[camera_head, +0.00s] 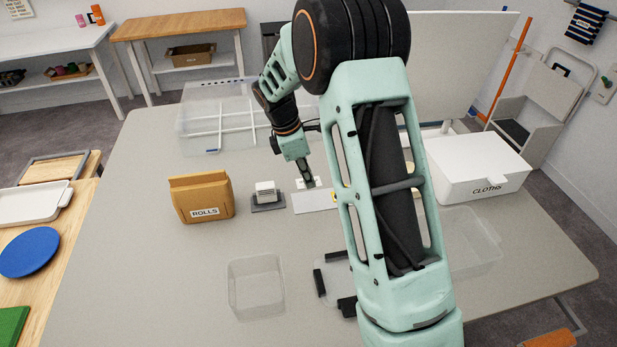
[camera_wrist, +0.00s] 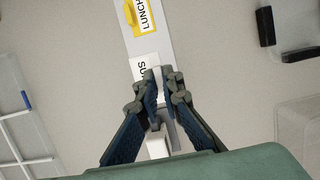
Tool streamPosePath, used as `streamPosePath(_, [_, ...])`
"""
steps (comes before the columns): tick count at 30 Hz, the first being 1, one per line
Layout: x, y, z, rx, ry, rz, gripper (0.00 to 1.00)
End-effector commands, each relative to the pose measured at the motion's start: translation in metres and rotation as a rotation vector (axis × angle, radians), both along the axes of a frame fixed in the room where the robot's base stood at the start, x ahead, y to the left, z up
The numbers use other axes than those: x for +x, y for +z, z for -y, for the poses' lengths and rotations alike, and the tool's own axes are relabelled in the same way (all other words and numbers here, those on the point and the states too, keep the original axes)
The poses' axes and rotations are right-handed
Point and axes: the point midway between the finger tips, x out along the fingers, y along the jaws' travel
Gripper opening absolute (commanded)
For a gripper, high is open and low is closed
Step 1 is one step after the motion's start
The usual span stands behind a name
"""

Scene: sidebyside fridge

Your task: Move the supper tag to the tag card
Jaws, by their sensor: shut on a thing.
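The supper tag (camera_wrist: 144,69) is white with black letters, of which only "SU" shows in the wrist view. My gripper (camera_wrist: 164,78) is shut on it, and the fingers hide the rest of it. The tag overlaps the pale grey tag card (camera_wrist: 174,44) in that view; I cannot tell whether it touches the card. A yellow-edged "LUNCH" tag (camera_wrist: 141,15) is on the card, farther along from the fingers. In the head view my gripper (camera_head: 307,181) is at the back edge of the card (camera_head: 312,201).
A white block on a dark base (camera_head: 267,200) stands left of the card, and a tan ROLLS box (camera_head: 203,197) beyond it. A clear bin (camera_head: 256,287) is in front. A divided clear box (camera_head: 210,118) is behind; the white CLOTHS box (camera_head: 487,171) is right.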

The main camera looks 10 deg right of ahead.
Motion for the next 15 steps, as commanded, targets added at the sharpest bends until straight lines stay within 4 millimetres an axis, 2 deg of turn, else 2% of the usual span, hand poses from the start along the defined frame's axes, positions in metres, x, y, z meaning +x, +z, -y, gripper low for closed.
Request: streamPosePath(15, [0.0,-0.044,0.0,0.0,0.0,-0.001,0.0])
